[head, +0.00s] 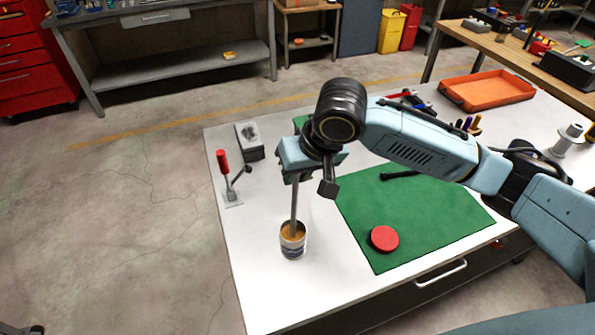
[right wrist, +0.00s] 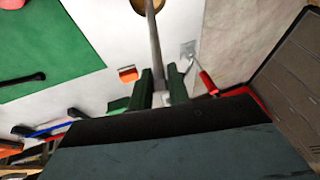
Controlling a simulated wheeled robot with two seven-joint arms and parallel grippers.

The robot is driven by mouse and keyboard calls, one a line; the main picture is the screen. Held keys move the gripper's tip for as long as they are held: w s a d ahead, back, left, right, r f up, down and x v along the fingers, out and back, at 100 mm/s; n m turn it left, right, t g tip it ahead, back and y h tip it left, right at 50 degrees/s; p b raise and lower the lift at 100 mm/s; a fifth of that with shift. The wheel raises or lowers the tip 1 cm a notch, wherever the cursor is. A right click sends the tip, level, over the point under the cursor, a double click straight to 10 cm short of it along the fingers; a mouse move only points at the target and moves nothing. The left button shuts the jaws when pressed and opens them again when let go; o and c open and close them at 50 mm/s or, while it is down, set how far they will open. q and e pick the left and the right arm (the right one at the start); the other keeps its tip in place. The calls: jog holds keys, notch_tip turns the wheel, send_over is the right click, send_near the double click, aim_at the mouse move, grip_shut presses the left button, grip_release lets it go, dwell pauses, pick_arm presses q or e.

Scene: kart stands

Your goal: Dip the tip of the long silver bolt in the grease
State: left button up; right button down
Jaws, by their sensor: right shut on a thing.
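The long silver bolt (head: 294,212) hangs upright, tip down, from my right gripper (head: 296,176). In the right wrist view my right gripper (right wrist: 161,88) has its green fingers shut on the bolt (right wrist: 155,45). The open tin of grease (head: 293,250) stands on the white tabletop under the gripper, with amber grease inside. The bolt's lower end reaches into the tin's mouth; its tip is hidden, so I cannot tell how deep it is. The tin shows partly at the top of the right wrist view (right wrist: 139,6). My left gripper is not in view.
A red lid (head: 384,239) lies on the green mat (head: 430,215). An orange tray (head: 487,91) is at the back right. The tabletop around the tin is clear.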

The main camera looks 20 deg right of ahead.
jog(key=shift+s+f+p, duration=0.1)
jog(key=shift+f+p, duration=0.1)
jog(key=shift+p, duration=0.35)
dwell(1.8)
notch_tip(320, 180, up, 7)
jog(key=p, duration=0.9)
jog(key=shift+r+p, duration=0.2)
jog(key=shift+p, duration=0.2)
jog(key=shift+f, duration=0.1)
dwell(0.4)
